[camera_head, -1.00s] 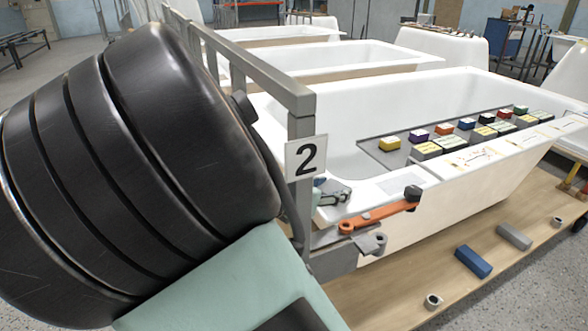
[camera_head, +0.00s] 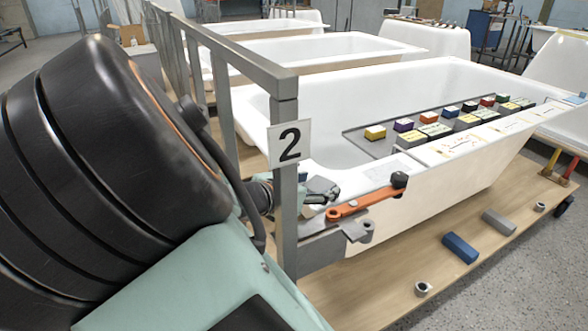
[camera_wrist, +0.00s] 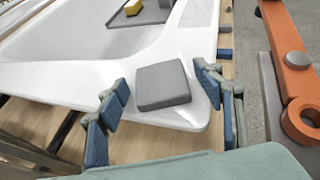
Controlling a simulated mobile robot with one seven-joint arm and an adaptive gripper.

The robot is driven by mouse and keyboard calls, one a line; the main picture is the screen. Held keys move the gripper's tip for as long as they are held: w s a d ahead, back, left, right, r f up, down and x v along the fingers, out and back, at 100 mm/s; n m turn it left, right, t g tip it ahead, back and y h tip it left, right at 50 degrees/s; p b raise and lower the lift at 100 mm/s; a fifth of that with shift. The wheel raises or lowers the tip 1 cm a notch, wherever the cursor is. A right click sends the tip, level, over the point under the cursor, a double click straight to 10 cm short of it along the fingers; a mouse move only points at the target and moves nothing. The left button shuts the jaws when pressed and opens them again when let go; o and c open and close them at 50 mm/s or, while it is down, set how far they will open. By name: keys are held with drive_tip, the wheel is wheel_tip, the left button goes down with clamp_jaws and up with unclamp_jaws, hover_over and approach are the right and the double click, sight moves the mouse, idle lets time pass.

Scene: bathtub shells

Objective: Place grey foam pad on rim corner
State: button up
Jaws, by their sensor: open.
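The grey foam pad (camera_wrist: 163,84) lies flat on the white rim corner of the bathtub (camera_wrist: 185,112) in the wrist view. My gripper (camera_wrist: 160,92) is open, with one blue-padded finger left of the pad and one right of it. A gap shows between the left finger and the pad; the right finger is close to its right edge, and I cannot tell if it touches.
The grey post (camera_head: 284,185) with the number 2 sign (camera_head: 289,143) stands in front of my arm. An orange lever (camera_head: 365,203) lies beside the corner. A grey tray (camera_head: 362,139) with several coloured blocks spans the tub. A blue block (camera_head: 460,248) and grey block (camera_head: 499,222) lie on the wooden base.

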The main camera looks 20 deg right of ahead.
drive_tip(key=shift+a+r, duration=0.2)
drive_tip(key=shift+r, duration=0.15)
drive_tip(key=p+v, duration=0.5)
drive_tip(key=v, duration=0.6)
drive_tip(key=shift+s+a, duration=0.2)
drive_tip(key=shift+s, duration=0.05)
drive_tip(key=shift+p, duration=0.3)
